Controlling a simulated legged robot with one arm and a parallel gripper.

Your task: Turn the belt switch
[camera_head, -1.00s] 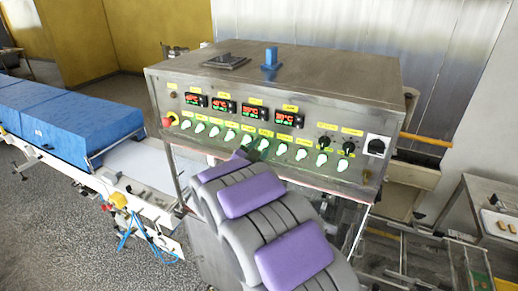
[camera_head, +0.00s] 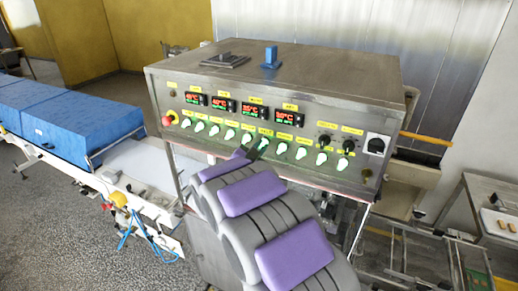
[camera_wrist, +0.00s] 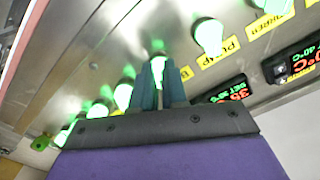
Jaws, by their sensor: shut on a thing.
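A row of green-lit switches (camera_head: 230,134) runs along the front of the steel control panel, each under a yellow label. The labels are too small or cut off to tell which one is the belt switch. My gripper (camera_head: 259,147) is at the middle of the row, mostly hidden behind my purple and grey arm. In the wrist view my gripper (camera_wrist: 160,88) has its two dark fingers on either side of one green switch (camera_wrist: 157,66) and is shut on it. The fingers hide part of this switch.
Neighbouring switches (camera_wrist: 123,94) sit close on both sides of the fingers. Red temperature displays (camera_head: 252,110) are above the row. A red emergency button (camera_head: 170,118) is at the left end and a rotary switch (camera_head: 376,146) at the right. A blue-covered conveyor (camera_head: 70,120) stands at left.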

